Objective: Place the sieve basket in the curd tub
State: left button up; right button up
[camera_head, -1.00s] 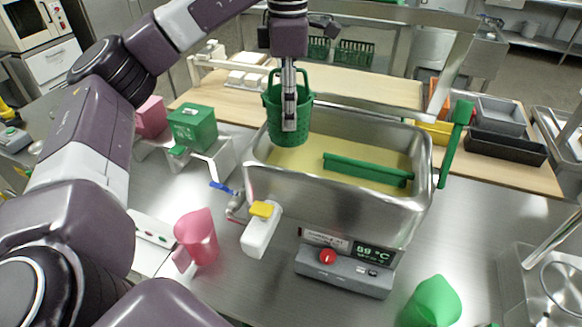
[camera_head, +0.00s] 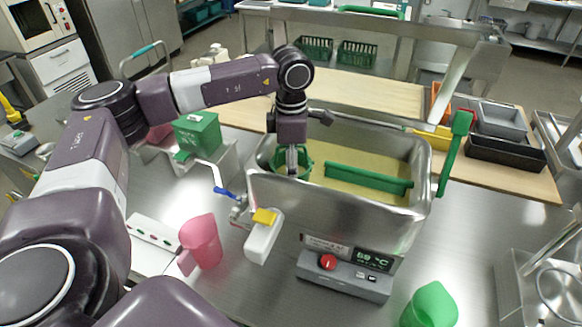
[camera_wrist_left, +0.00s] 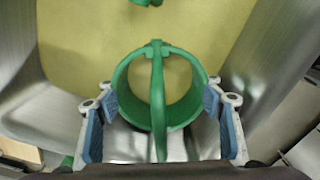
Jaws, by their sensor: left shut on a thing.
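The green sieve basket (camera_head: 306,158) is inside the left end of the steel curd tub (camera_head: 335,208), its top near the tub's rim. Its lower part is hidden by the tub wall and my gripper. My left gripper (camera_head: 292,166) points straight down over the basket, shut on it. In the left wrist view the basket's round rim and arched handle (camera_wrist_left: 158,95) lie between my blue-padded fingers (camera_wrist_left: 160,125), with yellow curd (camera_wrist_left: 85,55) beyond. I cannot tell whether the basket touches the tub floor. My right gripper is not in view.
A green bar (camera_head: 365,181) lies across the curd right of the basket. A green handle (camera_head: 455,150) rises at the tub's right end.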

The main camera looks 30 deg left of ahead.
pick_arm(q)
jog(key=shift+f, duration=0.15)
jog(key=o, duration=0.9)
jog(key=shift+r, duration=0.35)
notch_tip(320, 180, up, 11)
jog(key=b, duration=0.3)
jog(key=shift+d+f, duration=0.1)
jog(key=shift+f, duration=0.1)
jog(key=shift+r, duration=0.55)
